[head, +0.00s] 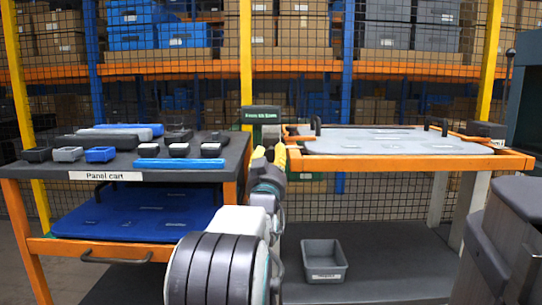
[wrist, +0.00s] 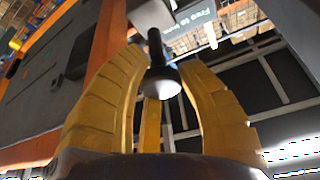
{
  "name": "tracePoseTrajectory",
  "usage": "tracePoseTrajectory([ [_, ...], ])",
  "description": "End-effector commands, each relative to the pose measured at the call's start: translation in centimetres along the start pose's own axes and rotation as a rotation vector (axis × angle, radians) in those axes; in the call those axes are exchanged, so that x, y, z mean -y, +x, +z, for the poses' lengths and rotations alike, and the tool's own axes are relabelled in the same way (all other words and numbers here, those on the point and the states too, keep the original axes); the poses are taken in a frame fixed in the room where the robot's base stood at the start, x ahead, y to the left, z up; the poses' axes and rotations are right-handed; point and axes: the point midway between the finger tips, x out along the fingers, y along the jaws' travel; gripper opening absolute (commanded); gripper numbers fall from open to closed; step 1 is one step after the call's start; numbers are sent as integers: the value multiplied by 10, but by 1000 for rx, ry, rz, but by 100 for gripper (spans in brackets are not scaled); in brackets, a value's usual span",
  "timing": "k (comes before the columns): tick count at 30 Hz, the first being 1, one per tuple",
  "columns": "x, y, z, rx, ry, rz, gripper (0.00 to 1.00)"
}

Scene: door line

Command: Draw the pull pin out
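A dark pin with a flared round head (wrist: 162,82) shows in the wrist view; I take it for the pull pin. Its head is between the yellow fingers of my gripper (wrist: 163,62), with little or no gap on either side. I cannot tell whether the fingers press on it. In the head view my gripper (head: 270,155) is at the left end of the orange-framed stand (head: 400,163), by the panel cart's right edge. The pin is not distinct there. The panel cart (head: 105,176) has a dark top.
A grey panel (head: 385,142) with black handles lies on the orange-framed stand. A green sign box (head: 262,115) is behind my gripper. Small bins (head: 100,154) sit on the cart top. A grey bin (head: 324,261) is on the lower deck. Mesh fencing and racks close the back.

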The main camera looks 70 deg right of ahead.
Motion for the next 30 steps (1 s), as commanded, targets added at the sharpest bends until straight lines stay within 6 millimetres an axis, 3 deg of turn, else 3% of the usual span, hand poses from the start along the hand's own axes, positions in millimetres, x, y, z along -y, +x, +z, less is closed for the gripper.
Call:
tracePoseTrajectory([
  [8, -1, 0, 0, -2, -1, 1, 0],
  [9, -1, 0, 0, -2, -1, 1, 37],
  [17, 0, 0, -1, -2, -1, 0, 60],
  [30, 0, -8, -1, -2, 0, 0, 60],
])
